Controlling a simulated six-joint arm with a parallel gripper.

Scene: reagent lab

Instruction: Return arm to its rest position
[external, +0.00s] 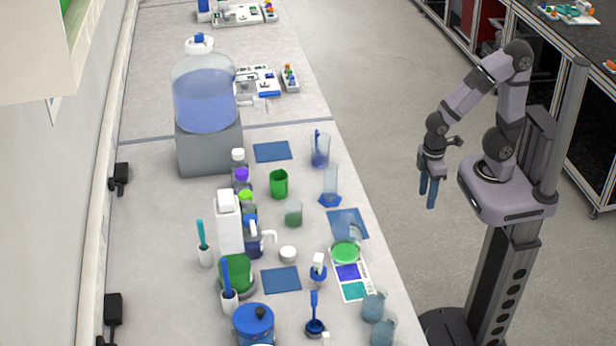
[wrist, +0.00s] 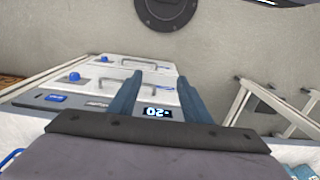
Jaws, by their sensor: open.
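My gripper (external: 429,192) hangs off the right side of the bench in the external view, over the open floor. Its two blue fingers point down and touch nothing. In the wrist view my gripper (wrist: 157,88) shows both fingers apart with nothing between them. My arm is folded near its base and column at the right of the external view.
The bench (external: 345,142) carries a large carboy (external: 206,95) of blue liquid, a green beaker (external: 279,184), a white bottle (external: 229,225), a blue-lidded pot (external: 254,325) and blue mats. The floor (external: 385,60) between bench and arm is clear. A white cabinet (wrist: 110,70) shows in the wrist view.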

